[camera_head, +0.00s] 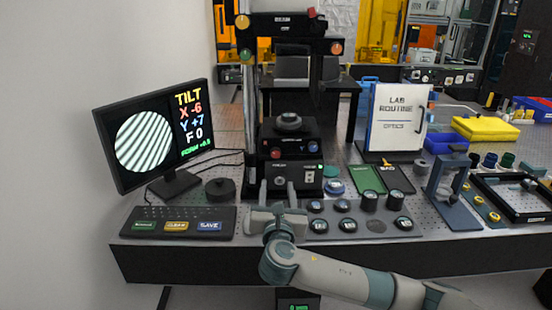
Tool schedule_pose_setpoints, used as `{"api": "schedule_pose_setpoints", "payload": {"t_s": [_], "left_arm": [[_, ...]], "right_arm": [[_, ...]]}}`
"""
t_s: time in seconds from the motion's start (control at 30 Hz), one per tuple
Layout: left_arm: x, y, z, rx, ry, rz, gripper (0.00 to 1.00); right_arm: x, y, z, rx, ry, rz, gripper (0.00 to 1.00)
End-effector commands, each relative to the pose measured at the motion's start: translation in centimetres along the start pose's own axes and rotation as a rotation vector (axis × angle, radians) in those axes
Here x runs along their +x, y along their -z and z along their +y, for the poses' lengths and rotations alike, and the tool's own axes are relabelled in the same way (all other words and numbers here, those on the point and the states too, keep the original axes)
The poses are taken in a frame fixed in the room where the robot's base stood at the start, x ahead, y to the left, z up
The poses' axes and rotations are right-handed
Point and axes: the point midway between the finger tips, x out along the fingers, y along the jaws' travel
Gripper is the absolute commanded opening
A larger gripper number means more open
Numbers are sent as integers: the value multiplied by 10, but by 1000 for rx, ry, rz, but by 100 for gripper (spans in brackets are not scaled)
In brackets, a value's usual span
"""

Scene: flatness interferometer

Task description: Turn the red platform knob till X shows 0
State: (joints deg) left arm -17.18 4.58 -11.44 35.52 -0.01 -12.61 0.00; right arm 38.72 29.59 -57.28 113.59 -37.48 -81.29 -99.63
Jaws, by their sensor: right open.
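The red platform knob (276,153) is on the left front of the black platform (290,132), below the stage of the interferometer. A blue knob (312,149) is at the platform's right front. The monitor (143,142) shows slanted stripes in a circle, with TILT, X -6, Y +7 and F 0 beside them. My right gripper (279,206) is open at the front of the bench, below and apart from the red knob. Nothing shows between its fingers. My left gripper is not in view.
A dark round disc (220,189) lies behind the keyboard. A LAB ROUTINE board (400,118) stands behind.

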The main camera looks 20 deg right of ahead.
Motion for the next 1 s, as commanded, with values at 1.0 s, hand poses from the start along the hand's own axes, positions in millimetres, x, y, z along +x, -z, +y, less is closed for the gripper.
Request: {"api": "schedule_pose_setpoints", "payload": {"t_s": [1.0], "left_arm": [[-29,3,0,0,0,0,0]], "right_arm": [[111,-2,1,1,2,1,46]]}}
